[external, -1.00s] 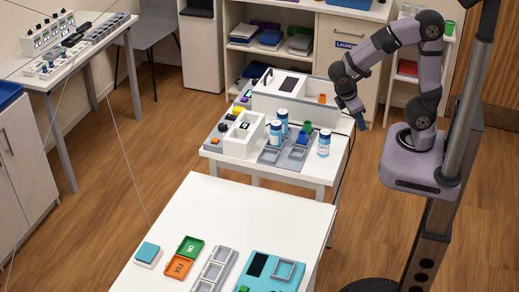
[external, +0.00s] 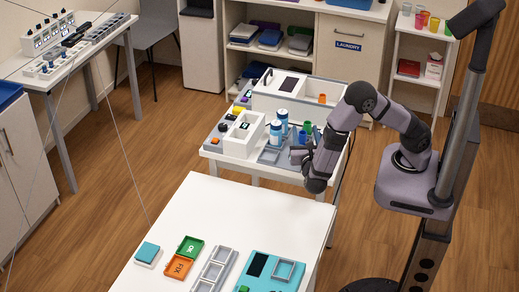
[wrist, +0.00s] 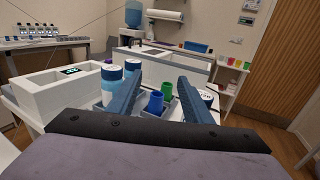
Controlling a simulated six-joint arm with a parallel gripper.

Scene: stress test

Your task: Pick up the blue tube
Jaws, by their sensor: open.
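The blue tube (external: 302,137) stands upright near the right side of the back white table, in front of a green tube (external: 308,126). In the wrist view the blue tube (wrist: 154,102) shows between my two fingers, with the green tube (wrist: 167,90) just behind it. My gripper (wrist: 160,80) is open and empty, its fingers apart on either side of the blue tube in the picture. I cannot tell whether the fingers touch anything.
Two blue-and-white bottles (external: 275,131) stand left of the tubes. Another bottle (wrist: 206,95) shows beside my right finger; my arm hides it externally. A white box (external: 243,134) stands further left. A front table (external: 225,205) has clear room at its back.

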